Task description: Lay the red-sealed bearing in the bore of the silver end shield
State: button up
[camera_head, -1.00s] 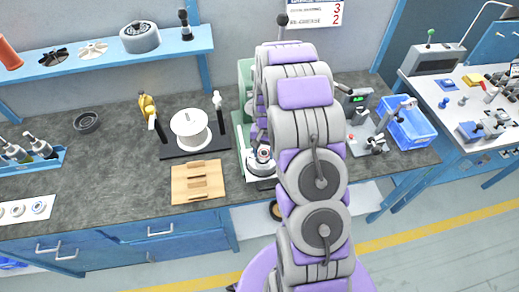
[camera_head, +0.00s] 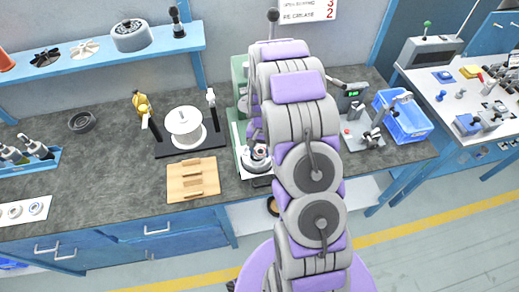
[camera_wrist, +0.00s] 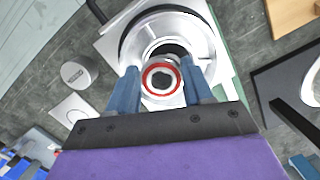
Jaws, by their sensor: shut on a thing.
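The red-sealed bearing (camera_wrist: 161,80) is a small silver ring with a red seal. My gripper (camera_wrist: 162,88) is shut on it, with one blue finger on each side. In the wrist view the silver end shield (camera_wrist: 190,28) lies beyond the bearing, on a white plate. Its dark bore (camera_wrist: 168,50) shows just past the bearing's far edge, so the bearing appears offset from the bore's centre. I cannot tell the height between them. In the head view the end shield (camera_head: 256,158) is partly hidden by my arm.
A wooden block (camera_head: 192,180) and a white spool on a black stand (camera_head: 184,127) are left of the end shield. A grey cylinder (camera_wrist: 79,74) stands nearby in the wrist view. A blue crate (camera_head: 403,118) is on the right of the bench.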

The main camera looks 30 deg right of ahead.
jog(key=shift+a, duration=0.85)
jog(key=shift+d, duration=0.75)
jog(key=shift+a, duration=0.7)
jog(key=shift+d+p, duration=0.4)
jog(key=shift+d, duration=0.2)
jog(key=shift+a, duration=0.4)
